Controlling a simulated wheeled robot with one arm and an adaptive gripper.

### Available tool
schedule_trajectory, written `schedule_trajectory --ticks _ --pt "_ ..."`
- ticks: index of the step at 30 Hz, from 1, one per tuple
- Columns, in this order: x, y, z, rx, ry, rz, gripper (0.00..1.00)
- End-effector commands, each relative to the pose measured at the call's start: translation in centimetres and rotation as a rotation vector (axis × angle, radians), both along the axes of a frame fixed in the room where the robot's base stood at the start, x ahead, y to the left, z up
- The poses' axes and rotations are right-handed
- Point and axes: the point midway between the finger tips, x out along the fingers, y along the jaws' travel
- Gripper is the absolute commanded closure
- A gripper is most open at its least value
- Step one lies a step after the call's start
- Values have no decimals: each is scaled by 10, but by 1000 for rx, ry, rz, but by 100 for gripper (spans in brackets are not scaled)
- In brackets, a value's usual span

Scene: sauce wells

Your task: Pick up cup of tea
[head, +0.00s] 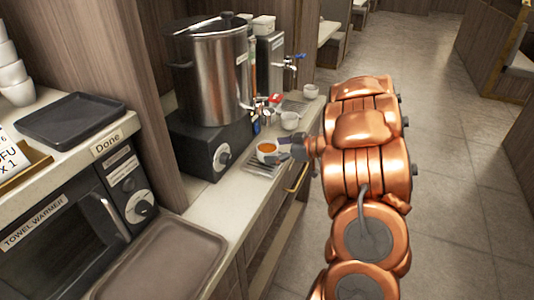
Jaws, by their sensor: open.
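My gripper (283,149) reaches in from the right at the cup's right side. Its fingers are open and close to the cup. They cover part of its right edge, and I cannot tell whether they touch it. The view is too small to show the fingertips well.
A large steel urn (212,80) on a dark base stands behind the cup. A brown tray (165,262) and a towel warmer (70,215) are near left. The floor at right is clear.

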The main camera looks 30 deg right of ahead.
Motion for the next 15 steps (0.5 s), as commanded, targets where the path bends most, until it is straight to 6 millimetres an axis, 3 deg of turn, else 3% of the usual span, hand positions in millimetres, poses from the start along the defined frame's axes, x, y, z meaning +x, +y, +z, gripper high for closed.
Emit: schedule_trajectory --ticks 6,15 --pt "19 13 -7 1 -2 2 1" --pt "23 14 -10 -2 -1 0 1"
